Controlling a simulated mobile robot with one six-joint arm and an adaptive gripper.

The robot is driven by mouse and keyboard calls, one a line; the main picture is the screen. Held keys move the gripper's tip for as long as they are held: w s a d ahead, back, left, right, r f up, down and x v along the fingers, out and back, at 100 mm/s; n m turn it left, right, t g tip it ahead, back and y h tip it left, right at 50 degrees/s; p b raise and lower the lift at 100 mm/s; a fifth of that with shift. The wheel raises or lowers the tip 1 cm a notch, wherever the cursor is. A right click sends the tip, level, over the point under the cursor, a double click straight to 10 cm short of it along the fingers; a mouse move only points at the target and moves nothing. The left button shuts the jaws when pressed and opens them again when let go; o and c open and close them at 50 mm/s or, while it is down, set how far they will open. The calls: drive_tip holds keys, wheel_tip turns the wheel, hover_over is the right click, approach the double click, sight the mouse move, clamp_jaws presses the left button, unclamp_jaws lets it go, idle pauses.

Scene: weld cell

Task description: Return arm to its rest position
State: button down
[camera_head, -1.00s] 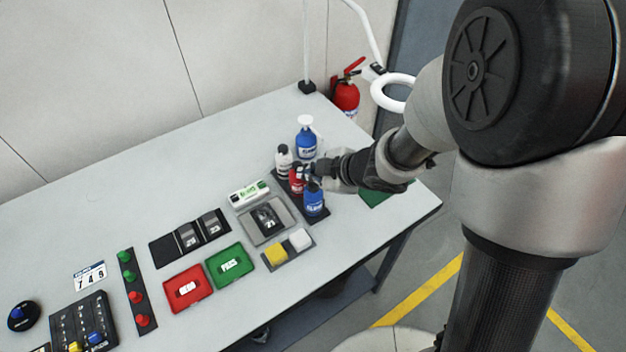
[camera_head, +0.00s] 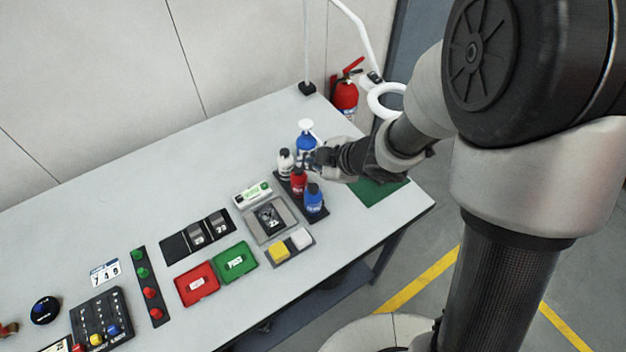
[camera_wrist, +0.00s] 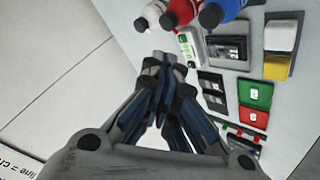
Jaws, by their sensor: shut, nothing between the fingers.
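My gripper (camera_head: 312,161) is shut and empty, above the back of the table near the bottles. It covers part of the blue pump bottle (camera_head: 304,140) in the head view. In the wrist view, its closed fingertips (camera_wrist: 163,62) point toward the table items. My arm reaches in from the right. A white bottle (camera_head: 285,163), a red bottle (camera_head: 299,183) and a blue bottle (camera_head: 313,201) stand upright on a dark strip just in front of the gripper. Their dark caps show at the top of the wrist view.
The table (camera_head: 120,180) holds a grey scale-like device (camera_head: 284,225), a red tray (camera_head: 187,291), a green tray (camera_head: 246,268) and button panels. A green mat (camera_head: 375,192) lies under the arm. A ring lamp (camera_head: 374,99) and a fire extinguisher (camera_head: 345,98) are behind. The table's left back is clear.

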idle(0.8)
drive_tip(key=s+d+r+m+t+h+b, duration=0.1)
drive_tip(key=s+d+r+m+h, duration=0.1)
drive_tip(key=d+r+m+h, duration=0.45)
drive_tip(key=s+d+r+m+t+h+b, duration=0.15)
drive_tip(key=d+r+m, duration=0.35)
drive_tip(key=d, duration=0.5)
drive_tip(key=s+a+r+m+g+y, duration=0.1)
drive_tip(key=s+m+g, duration=0.3)
drive_tip(key=s, duration=1.7)
drive_tip(key=m, duration=0.2)
drive_tip(key=shift+s+a+r+m, duration=0.25)
drive_tip(key=shift+a+r+m, duration=0.05)
drive_tip(key=shift+m, duration=0.05)
